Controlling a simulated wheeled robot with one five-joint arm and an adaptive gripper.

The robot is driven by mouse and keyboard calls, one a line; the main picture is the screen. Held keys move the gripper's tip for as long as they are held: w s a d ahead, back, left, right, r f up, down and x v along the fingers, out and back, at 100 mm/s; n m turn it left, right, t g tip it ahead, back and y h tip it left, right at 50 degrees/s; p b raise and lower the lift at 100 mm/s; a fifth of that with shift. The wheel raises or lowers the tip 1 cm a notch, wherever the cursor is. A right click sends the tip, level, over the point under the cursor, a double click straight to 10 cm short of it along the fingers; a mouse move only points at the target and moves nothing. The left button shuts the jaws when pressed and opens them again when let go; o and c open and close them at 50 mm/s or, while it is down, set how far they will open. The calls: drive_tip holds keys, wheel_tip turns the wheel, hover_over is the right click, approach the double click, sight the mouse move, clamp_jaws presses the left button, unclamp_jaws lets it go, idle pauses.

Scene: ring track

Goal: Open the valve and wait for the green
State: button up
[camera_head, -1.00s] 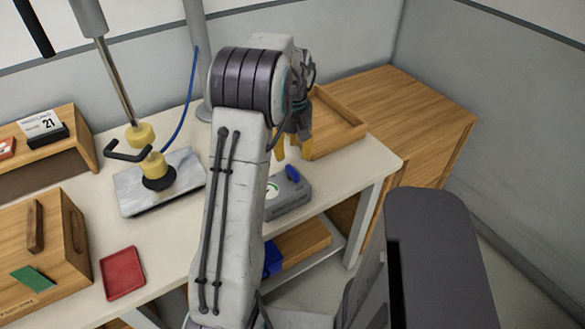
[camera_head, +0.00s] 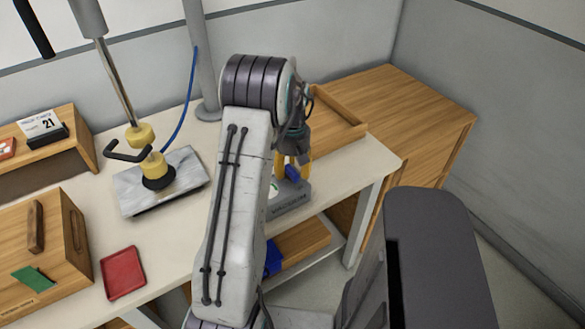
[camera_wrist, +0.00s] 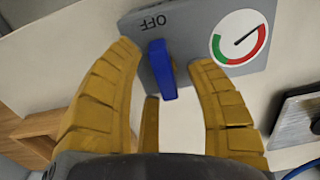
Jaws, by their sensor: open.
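A grey valve box (camera_head: 289,199) sits on the table near its right front edge, partly behind my arm. Its blue handle (camera_wrist: 161,69) and dial (camera_wrist: 239,38) show in the wrist view, where the "OFF" label is upside down. The dial has a green arc and a red arc, and its needle points toward the end of the red arc. My gripper (camera_wrist: 168,58) is open, with yellow fingers on either side of the blue handle. I see gaps between fingers and handle. In the head view my gripper (camera_head: 295,165) is just above the box.
A wooden tray (camera_head: 335,115) is behind the valve box. A press with yellow parts stands over a marble plate (camera_head: 190,165) at left. A red tray (camera_head: 123,273) and a wooden box (camera_head: 75,235) are at front left. The table's front edge is close to the valve box.

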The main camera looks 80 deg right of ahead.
drive_tip(key=shift+o, duration=0.4)
clamp_jaws()
drive_tip(key=shift+m, duration=0.3)
drive_tip(key=m+b, duration=0.1)
drive_tip(key=m, duration=0.2)
drive_tip(key=shift+a+m, duration=0.1)
drive_tip(key=shift+m, duration=0.3)
drive_tip(key=m+b, duration=0.1)
drive_tip(key=m, duration=0.3)
drive_tip(key=shift+a, duration=0.1)
drive_tip(key=m, duration=0.5)
drive_tip(key=shift+a, duration=0.1)
drive_tip(key=shift+a+m+b, duration=0.1)
drive_tip(key=shift+m+b, duration=0.35)
drive_tip(key=shift+m, duration=1.75)
